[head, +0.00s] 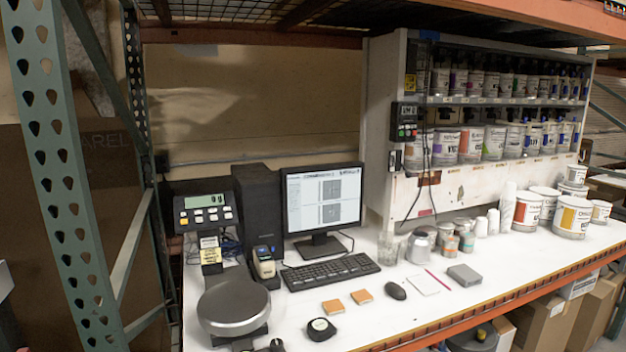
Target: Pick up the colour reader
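A small handheld device with a pale yellowish body and a dark top (264,263), which looks like the colour reader, stands upright against a dark holder or box on the white bench. It is left of the keyboard and behind the round scale plate. I cannot tell whether it sits in the holder or only touches it.
A scale with a round metal plate (234,307) stands in front of the device. A keyboard (330,272) and monitor (323,201) are to its right. A tape measure (321,329), orange-brown blocks (333,306) and a mouse (396,291) lie forward. A green rack post (62,180) rises left.

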